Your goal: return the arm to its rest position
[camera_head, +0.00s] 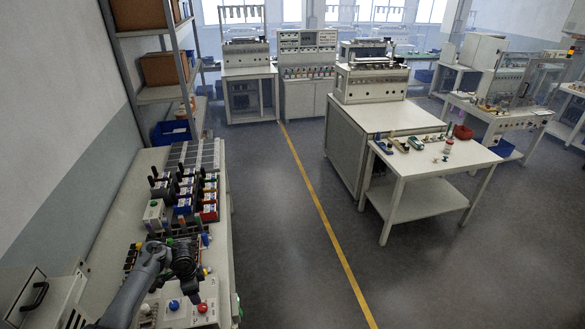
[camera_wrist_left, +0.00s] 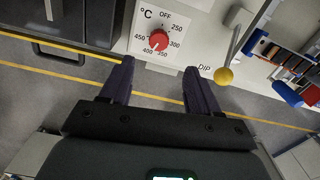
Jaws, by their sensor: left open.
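My left arm comes in from the lower left in the head view, and its dark wrist reaches over the left workbench (camera_head: 126,217). My left gripper shows in the left wrist view (camera_wrist_left: 159,85), with two dark fingers spread apart and nothing between them. Beyond the fingertips is a white panel with a red temperature dial (camera_wrist_left: 159,40). A lever with a yellow ball end (camera_wrist_left: 223,76) stands right of the dial. In the head view the fingertips are hard to make out. My right arm and gripper are not in view.
Several connector boxes and bins (camera_head: 184,193) stand on the left bench beyond my wrist. A blue button (camera_head: 174,305) and a red button (camera_head: 202,308) are near it. A shelf (camera_head: 160,93) rises behind. Open floor (camera_head: 275,230) with a yellow line lies to the right.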

